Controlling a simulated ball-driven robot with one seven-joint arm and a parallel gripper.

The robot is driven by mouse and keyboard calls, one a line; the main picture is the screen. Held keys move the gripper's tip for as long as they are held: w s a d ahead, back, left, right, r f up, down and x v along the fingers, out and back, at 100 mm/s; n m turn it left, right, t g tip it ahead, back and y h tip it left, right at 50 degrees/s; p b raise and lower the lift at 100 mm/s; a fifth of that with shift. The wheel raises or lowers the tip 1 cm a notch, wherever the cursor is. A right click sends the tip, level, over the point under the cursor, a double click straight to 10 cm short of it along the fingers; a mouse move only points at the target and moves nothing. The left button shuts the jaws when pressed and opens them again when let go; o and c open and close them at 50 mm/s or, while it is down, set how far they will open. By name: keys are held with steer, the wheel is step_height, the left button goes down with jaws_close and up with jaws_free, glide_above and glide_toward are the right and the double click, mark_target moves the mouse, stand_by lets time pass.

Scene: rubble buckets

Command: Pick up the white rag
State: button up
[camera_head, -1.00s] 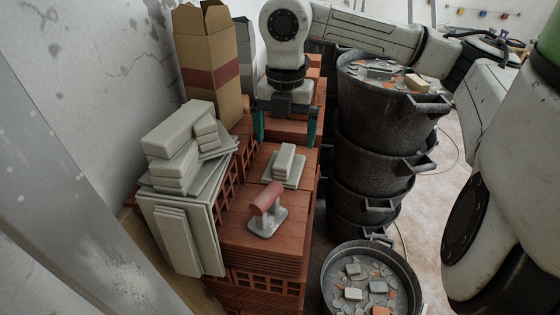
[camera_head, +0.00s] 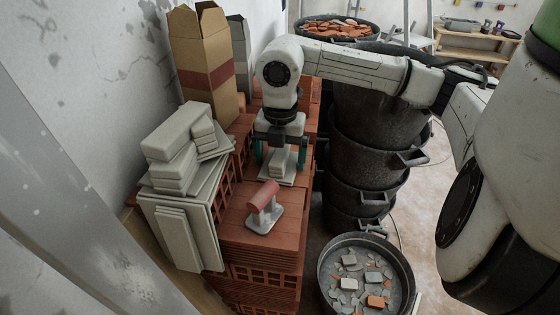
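No white rag can be clearly made out. A small pale grey-white piece (camera_head: 282,174) lies on a flat slab on the red bricks, below my gripper and partly hidden by it. My gripper (camera_head: 280,158) points down over it. Its teal fingers are apart, one to the left and one to the right of the piece, and appear open. Whether they touch it cannot be told.
A red-handled float (camera_head: 264,205) stands on the bricks (camera_head: 245,243) in front. Pale blocks (camera_head: 170,140) and a cardboard box (camera_head: 207,65) are at left. Stacked dark buckets (camera_head: 365,165) and a rubble bucket (camera_head: 365,240) stand at right.

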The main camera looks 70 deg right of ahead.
mark_target(281, 152)
steer(key=c, duration=0.7)
steer(key=shift+r, duration=0.1)
steer(key=shift+c, duration=0.2)
step_height(281, 152, up, 10)
steer(key=shift+f+b, duration=0.1)
steer(key=shift+b, duration=1.05)
steer(key=o, duration=0.6)
steer(key=shift+c, duration=0.2)
steer(key=c, duration=0.6)
steer(key=shift+c, duration=0.2)
